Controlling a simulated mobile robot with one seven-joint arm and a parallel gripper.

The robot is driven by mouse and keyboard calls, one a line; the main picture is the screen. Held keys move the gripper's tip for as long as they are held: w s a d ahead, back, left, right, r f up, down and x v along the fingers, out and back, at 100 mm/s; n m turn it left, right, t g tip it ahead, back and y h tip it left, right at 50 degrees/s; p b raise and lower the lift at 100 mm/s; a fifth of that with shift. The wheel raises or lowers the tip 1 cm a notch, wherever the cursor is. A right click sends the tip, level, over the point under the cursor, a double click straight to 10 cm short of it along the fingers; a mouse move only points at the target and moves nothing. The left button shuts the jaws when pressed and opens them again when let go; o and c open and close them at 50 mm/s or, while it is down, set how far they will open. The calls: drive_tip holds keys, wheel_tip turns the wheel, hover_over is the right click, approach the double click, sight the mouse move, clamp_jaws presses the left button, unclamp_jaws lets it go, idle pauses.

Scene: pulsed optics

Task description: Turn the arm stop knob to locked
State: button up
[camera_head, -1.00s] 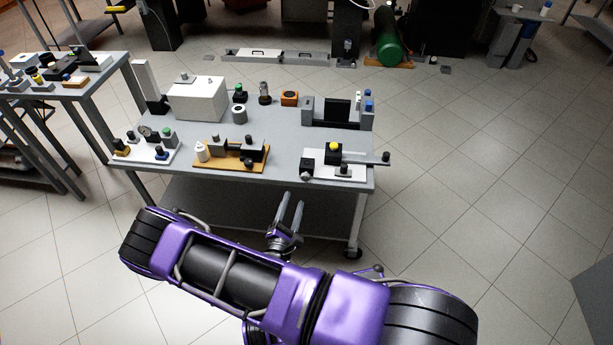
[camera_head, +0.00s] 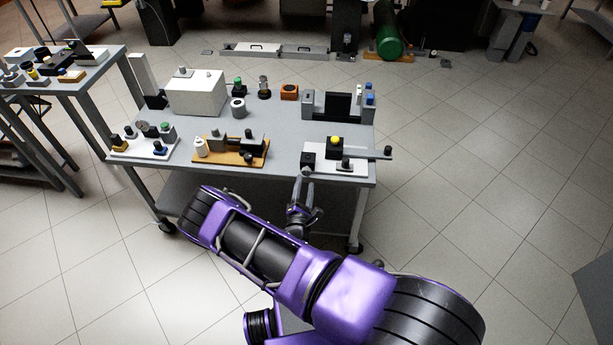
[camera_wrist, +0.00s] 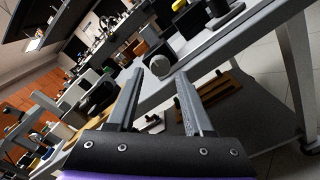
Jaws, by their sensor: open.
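On the grey table's front right a white plate (camera_head: 318,168) carries a fixture with a yellow-topped black block (camera_head: 335,144), a horizontal bar ending in a black knob (camera_head: 388,153), and a small black block (camera_head: 308,160) at its left front corner. In the wrist view, a round grey knob face (camera_wrist: 157,64) shows between and beyond my fingertips; it appears to be on that small block. I cannot read its setting or confirm a label. My gripper (camera_head: 302,180) is open and empty, just in front of the table edge; it also shows in the wrist view (camera_wrist: 158,80).
A wooden-based fixture (camera_head: 255,159) stands left of the white plate, with another white plate of small knobs (camera_head: 122,150) further left. A white box (camera_head: 195,92) and several small parts stand behind. The table's front edge (camera_head: 240,172) lies close to my gripper. Floor at right is clear.

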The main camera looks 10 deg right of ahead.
sight(307, 173)
drive_tip(key=x, duration=0.4)
drive_tip(key=shift+w+d, duration=0.15)
drive_tip(key=shift+w, duration=0.25)
clamp_jaws()
